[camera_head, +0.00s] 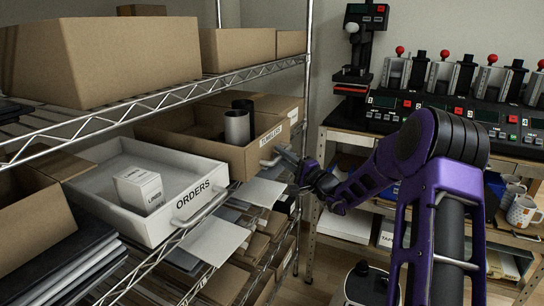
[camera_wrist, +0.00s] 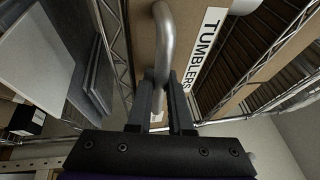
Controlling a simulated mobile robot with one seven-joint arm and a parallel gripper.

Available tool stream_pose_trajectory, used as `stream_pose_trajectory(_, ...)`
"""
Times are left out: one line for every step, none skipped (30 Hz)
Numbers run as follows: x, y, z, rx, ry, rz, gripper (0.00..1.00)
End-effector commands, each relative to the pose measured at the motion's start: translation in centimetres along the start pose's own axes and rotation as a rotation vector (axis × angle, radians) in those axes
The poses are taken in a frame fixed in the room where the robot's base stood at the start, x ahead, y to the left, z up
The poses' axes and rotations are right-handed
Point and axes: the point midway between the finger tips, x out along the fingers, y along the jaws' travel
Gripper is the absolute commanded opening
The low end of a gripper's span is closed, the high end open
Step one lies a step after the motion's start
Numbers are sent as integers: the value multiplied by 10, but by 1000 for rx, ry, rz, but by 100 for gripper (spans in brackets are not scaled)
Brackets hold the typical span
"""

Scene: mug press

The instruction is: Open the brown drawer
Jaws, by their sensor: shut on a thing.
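The brown drawer (camera_head: 191,139) stands on the middle shelf of the wire rack, with a TUMBLERS label on its front and tumblers inside. Its front also shows in the wrist view (camera_wrist: 190,25). Its grey metal handle (camera_wrist: 164,45) passes between the fingers of my gripper (camera_wrist: 161,88), which is shut on it. In the head view my gripper (camera_head: 282,155) is at the right end of the drawer front, partly hidden by its own wrist. The drawer front sticks out near the shelf edge; how far it is pulled out is hard to tell.
A white ORDERS drawer (camera_head: 100,187) with a small white box (camera_head: 139,189) sits left of the brown drawer. Cardboard boxes (camera_head: 105,60) fill the upper shelf. A bench with mug presses (camera_head: 455,100) stands at the right. Rack wires and a post run close to my gripper.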

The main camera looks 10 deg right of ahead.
Motion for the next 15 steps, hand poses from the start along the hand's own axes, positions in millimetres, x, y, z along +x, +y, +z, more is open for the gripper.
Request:
stream_pose_trajectory(-13, 0, -6, -4, 3, 1, 0)
stream_pose_trajectory(-20, -1, -9, -4, 4, 1, 0)
stream_pose_trajectory(-29, -3, -13, -4, 4, 0, 0)
stream_pose_trajectory(-36, -4, -16, -4, 4, 1, 0)
stream_pose_trajectory(-44, -5, -20, -4, 6, 1, 0)
stream_pose_trajectory(-54, -8, -23, -4, 4, 0, 0)
stream_pose_trajectory(-62, -9, -27, -4, 5, 1, 0)
stream_pose_trajectory(-69, -10, -30, -4, 5, 1, 0)
stream_pose_trajectory(-79, -13, -34, -4, 5, 0, 0)
stream_pose_trajectory(-87, -14, -37, -4, 5, 1, 0)
stream_pose_trajectory(-94, -16, -40, -3, 4, 1, 0)
stream_pose_trajectory(-104, -18, -44, -4, 5, 1, 0)
stream_pose_trajectory(-110, -19, -46, -3, 5, 2, 0)
stream_pose_trajectory(-117, -21, -49, -2, 4, 1, 0)
stream_pose_trajectory(-126, -23, -52, -3, 4, 1, 0)
